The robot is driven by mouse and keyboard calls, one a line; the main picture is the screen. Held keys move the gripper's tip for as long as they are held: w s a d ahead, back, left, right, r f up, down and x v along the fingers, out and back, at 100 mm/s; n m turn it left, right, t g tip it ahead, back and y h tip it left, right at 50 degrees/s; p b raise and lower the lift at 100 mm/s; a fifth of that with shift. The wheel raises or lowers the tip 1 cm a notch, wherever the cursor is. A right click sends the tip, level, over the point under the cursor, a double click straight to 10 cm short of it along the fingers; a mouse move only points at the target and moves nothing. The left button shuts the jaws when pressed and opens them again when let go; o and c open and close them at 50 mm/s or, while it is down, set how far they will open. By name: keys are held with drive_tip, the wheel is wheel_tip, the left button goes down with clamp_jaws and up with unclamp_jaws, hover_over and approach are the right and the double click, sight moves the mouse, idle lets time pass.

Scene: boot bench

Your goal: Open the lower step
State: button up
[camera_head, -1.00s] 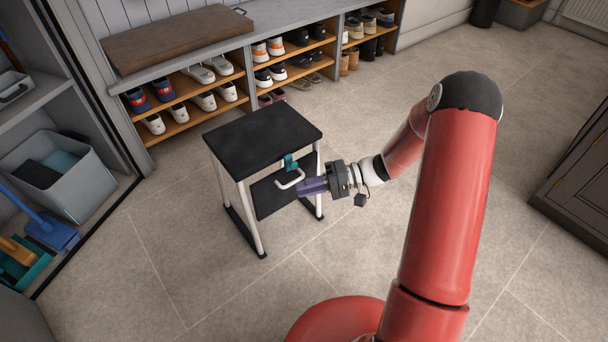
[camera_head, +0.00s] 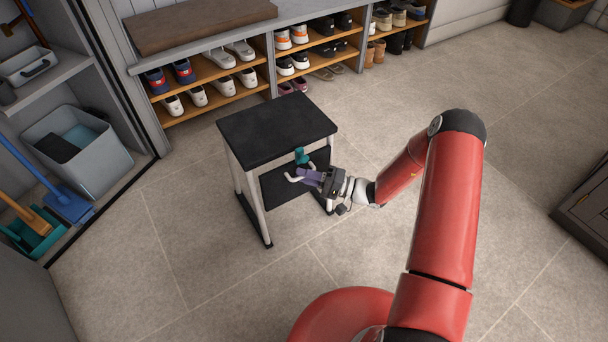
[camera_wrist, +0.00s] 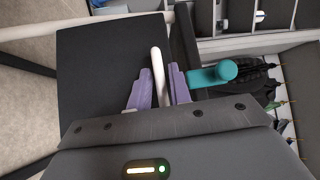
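The step stool has a black top (camera_head: 277,128) and pale legs. Its black lower step (camera_head: 285,186) lies below the top between the legs; it shows as a dark panel (camera_wrist: 95,65) in the wrist view. A white bar handle (camera_head: 292,179) is at the step's front, also in the wrist view (camera_wrist: 157,62).
A shoe rack (camera_head: 262,65) with several pairs of shoes stands behind the stool. A grey bin (camera_head: 115,160) and brushes are in the left shelving. A dark cabinet (camera_head: 588,200) is at right. The tiled floor (camera_head: 200,275) before the stool is clear.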

drive_tip(key=shift+a, duration=0.3)
clamp_jaws()
drive_tip(key=shift+d+f, duration=0.1)
